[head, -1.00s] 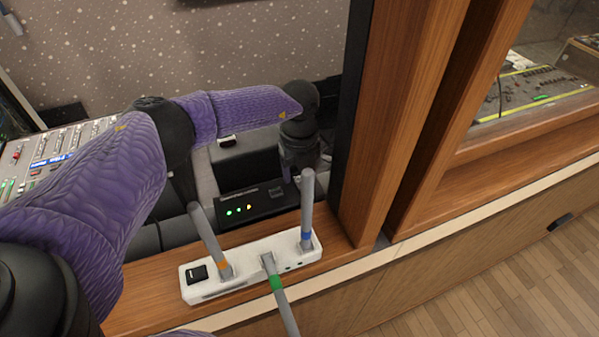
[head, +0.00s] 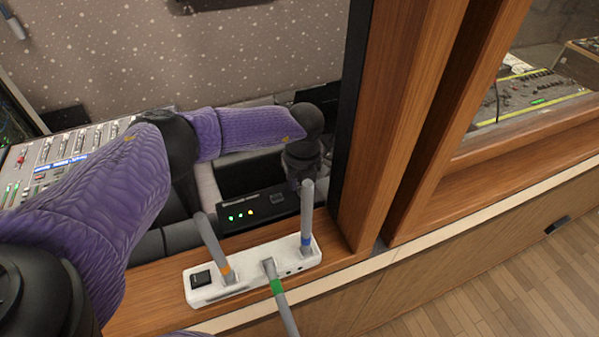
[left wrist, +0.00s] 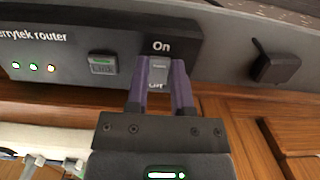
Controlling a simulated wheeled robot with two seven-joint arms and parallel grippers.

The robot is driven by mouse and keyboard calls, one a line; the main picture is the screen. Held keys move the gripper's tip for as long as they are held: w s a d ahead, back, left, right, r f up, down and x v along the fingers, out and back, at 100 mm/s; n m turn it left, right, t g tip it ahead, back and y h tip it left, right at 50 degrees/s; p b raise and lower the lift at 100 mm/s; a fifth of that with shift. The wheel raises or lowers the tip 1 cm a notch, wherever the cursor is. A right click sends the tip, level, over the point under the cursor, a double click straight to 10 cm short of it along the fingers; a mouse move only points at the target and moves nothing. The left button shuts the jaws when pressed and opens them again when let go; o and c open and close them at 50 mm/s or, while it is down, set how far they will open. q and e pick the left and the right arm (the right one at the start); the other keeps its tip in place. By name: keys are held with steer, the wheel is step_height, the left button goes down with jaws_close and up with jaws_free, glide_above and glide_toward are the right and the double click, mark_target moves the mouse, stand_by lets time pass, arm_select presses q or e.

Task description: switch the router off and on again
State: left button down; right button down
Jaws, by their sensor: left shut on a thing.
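The black router (head: 262,204) stands behind the power strip (head: 212,290), with its lights glowing green and yellow in the head view. The left wrist view shows the router's face (left wrist: 70,42) close up, with a grey switch (left wrist: 160,68) between the labels "On" and "Off". The "Off" label is partly covered. My left gripper (left wrist: 160,72) is shut on this switch, one purple finger on each side. I cannot tell which way the switch is set. In the head view my left wrist is at the router's right end and the fingertips are hidden. My right gripper is not in view.
A square "Link" button (left wrist: 102,64) is left of the switch. The power strip has its own black rocker (head: 201,279) and three plugs with orange, green (head: 277,287) and blue bands. A wooden frame (head: 395,120) rises close on the right. A mixing desk (head: 60,160) is at left.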

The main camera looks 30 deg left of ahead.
mark_target(300, 188)
arm_select(q)
steer(key=shift+s+d+r+t+y+p, duration=0.1)
steer(key=shift+r+t+y+p, duration=0.15)
steer(key=shift+t+y+p, duration=0.35)
steer(key=shift+f, duration=0.2)
steer(key=shift+c, duration=2.4)
jaws_free()
step_height(300, 188, up, 10)
